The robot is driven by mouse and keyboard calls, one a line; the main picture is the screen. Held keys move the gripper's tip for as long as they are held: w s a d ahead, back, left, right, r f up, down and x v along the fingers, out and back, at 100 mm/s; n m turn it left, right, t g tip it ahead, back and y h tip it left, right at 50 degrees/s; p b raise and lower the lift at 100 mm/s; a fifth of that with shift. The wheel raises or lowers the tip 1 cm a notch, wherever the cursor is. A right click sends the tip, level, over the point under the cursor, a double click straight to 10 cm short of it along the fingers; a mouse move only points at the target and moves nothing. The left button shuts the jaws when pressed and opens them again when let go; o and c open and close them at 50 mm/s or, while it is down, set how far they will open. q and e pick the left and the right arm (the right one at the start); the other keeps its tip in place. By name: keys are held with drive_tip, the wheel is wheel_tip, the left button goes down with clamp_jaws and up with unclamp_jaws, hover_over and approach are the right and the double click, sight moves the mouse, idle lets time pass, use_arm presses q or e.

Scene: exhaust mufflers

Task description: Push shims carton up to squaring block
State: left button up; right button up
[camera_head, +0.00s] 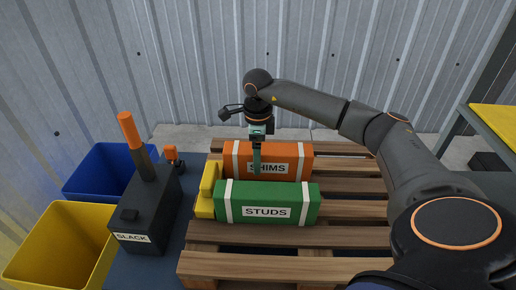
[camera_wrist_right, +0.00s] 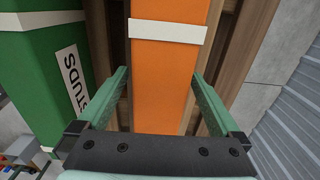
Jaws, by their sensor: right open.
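The orange shims carton (camera_head: 292,150) with white bands lies on the pallet behind the green STUDS carton (camera_head: 240,203). The yellow squaring block (camera_head: 205,207) stands at the left ends of the cartons. I cannot tell whether the shims carton touches it. My right gripper (camera_head: 256,170) points down at the shims carton and hides part of its label. In the right wrist view the open jaws (camera_wrist_right: 160,75) sit either side of the orange carton (camera_wrist_right: 165,78), with a gap visible beside it. The squaring block is out of that view. My left gripper is not in view.
The wooden pallet (camera_head: 220,262) is bare in front of the cartons. Left of it stand a dark SLACK box (camera_head: 150,215) with an orange-tipped lever, a yellow bin (camera_head: 60,245) and a blue bin (camera_head: 100,170). A corrugated wall (camera_head: 200,60) is behind.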

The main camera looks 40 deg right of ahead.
wheel_tip(320, 180, up, 11)
drive_tip(key=shift+f+p, duration=0.2)
drive_tip(key=shift+p, duration=0.5)
drive_tip(key=shift+f, duration=0.1)
